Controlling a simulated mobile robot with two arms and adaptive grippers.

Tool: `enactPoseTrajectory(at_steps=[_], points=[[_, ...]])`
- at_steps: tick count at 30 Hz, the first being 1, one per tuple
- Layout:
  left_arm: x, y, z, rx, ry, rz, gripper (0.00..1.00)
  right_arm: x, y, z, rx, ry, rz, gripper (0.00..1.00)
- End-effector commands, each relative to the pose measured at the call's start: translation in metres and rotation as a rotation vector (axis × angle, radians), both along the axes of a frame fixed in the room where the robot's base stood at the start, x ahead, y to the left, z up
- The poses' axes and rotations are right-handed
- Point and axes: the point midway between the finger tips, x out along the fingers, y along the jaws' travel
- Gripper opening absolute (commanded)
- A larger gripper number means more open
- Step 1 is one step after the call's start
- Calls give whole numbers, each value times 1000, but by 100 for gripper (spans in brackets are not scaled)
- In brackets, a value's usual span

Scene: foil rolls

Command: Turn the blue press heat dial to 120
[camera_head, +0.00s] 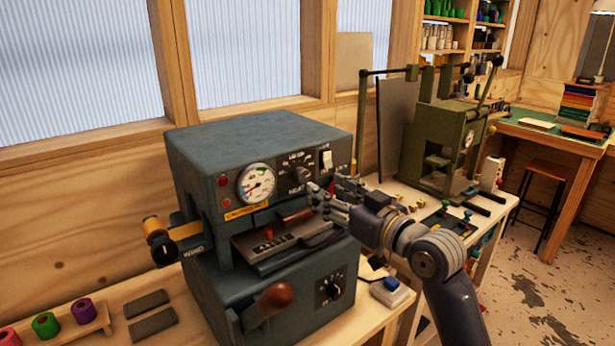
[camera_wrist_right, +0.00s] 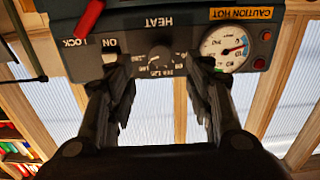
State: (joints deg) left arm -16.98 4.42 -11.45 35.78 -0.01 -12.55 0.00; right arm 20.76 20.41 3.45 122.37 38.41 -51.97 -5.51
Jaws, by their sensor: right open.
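The blue press (camera_head: 250,140) stands on the bench at centre left. Its heat dial (camera_head: 298,173) is a dark knob on the front panel between the gauge and the white switch. In the right wrist view, where the press appears upside down, the dial (camera_wrist_right: 160,57) shows between the two fingers, under the HEAT label. Its pointer is too small to read against the scale. My right gripper (camera_head: 323,186) is open and empty in front of the panel, its fingertips (camera_wrist_right: 160,78) on either side of the dial with gaps. My left gripper is not in view.
The gauge (camera_head: 257,183) and white ON switch (camera_head: 327,160) flank the dial. A brown-knobbed lever (camera_head: 275,297) and a second dial (camera_head: 329,288) are lower on the press. A green press (camera_head: 440,150) stands right. Foil rolls (camera_head: 83,311) lie at lower left.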

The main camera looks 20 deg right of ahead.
Motion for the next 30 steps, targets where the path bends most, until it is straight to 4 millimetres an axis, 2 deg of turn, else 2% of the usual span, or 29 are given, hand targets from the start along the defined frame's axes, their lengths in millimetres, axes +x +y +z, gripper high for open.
enactPoseTrajectory(at_steps=[6,12,18,26,30], points=[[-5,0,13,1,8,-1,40,39,14,2,3,2,0,48],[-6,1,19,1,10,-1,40,63,22,1,1,1,-1,48],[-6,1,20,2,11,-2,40,73,27,0,-1,1,0,48],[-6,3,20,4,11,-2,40,73,27,-1,-1,1,-1,48],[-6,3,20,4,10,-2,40,73,26,-1,-1,1,-1,18]])
